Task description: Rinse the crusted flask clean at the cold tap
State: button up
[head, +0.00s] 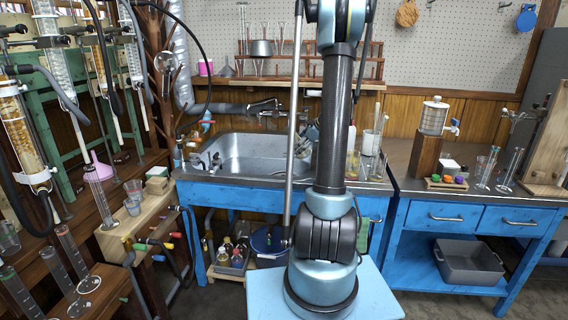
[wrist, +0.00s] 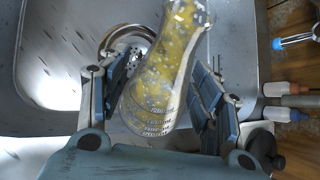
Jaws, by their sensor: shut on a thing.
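In the wrist view my gripper (wrist: 152,78) is shut on the crusted flask (wrist: 163,85), with one finger on each side. The flask is clear glass with a yellow, speckled crust inside and marks near its lower end. It is held over the grey metal sink (wrist: 42,60), and the round drain (wrist: 122,40) shows partly behind it. The sink also shows in the head view (head: 245,150). There my arm hides its right part, and I cannot make out the flask. Metal fittings (head: 268,106) stand behind the sink; I cannot tell which is the cold tap. No running water is evident.
A blue-tipped fitting (wrist: 292,41) and orange-ended fittings (wrist: 275,90) lie right of the sink in the wrist view. Glassware (head: 371,140) stands right of the sink. A glass rig (head: 25,130) crowds the left. A dispenser (head: 433,115) stands on the right bench.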

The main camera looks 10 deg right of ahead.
jog(key=shift+s+a+f+n+h+p, duration=0.1)
jog(key=shift+a+f+n+h+p, duration=0.35)
jog(key=shift+h, duration=0.35)
jog(key=shift+d+r+n+t+h+p, duration=0.15)
jog(key=shift+d+r+h, duration=0.05)
jog(key=shift+r+h, duration=0.3)
jog(key=shift+d+r+n+t+h+p, duration=0.1)
jog(key=shift+d+r+t+h+p, duration=0.1)
jog(key=shift+r+h, duration=0.25)
jog(key=shift+d+r+h, duration=0.1)
jog(key=shift+r+h, duration=0.05)
jog(key=shift+h, duration=0.4)
jog(key=shift+w+d+f+n+t+h+p, duration=0.1)
jog(key=shift+d+f+n+t+h+p, duration=0.25)
jog(key=shift+h+p, duration=0.45)
jog(key=shift+w+d+n+t+h+p, duration=0.1)
jog(key=shift+n+h+p, duration=0.35)
jog(key=shift+h+p, duration=0.3)
jog(key=shift+a+f+n+t+h+p, duration=0.15)
jog(key=shift+n+h+p, duration=0.15)
jog(key=shift+h, duration=0.3)
jog(key=shift+f+n+t+h+p, duration=0.1)
jog(key=shift+n+t+h+p, duration=0.1)
jog(key=shift+h+p, duration=0.3)
dwell(0.8)
jog(key=shift+a+f+n+t+h, duration=0.1)
jog(key=shift+n+t+h, duration=0.2)
jog(key=shift+h, duration=0.45)
dwell(1.5)
